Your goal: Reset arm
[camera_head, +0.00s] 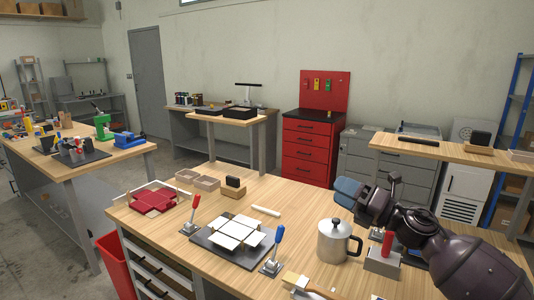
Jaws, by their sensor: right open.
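My right gripper (366,193) is at the end of my dark arm, which reaches in from the lower right. It is held over the right part of the wooden table (290,200), behind and right of a metal pot (335,242). The gripper is open, and I see nothing held in it. A flat white panelled blank (236,232) lies on a dark plate near the table's middle, with a red-handled clamp (193,214) on its left and a blue-handled clamp (277,246) on its right. My left gripper is not in view.
A red folded piece (153,199) lies in a tray at the left of the table. A red-handled device (386,255) stands under my right arm. A red tool cabinet (310,148) stands beyond.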

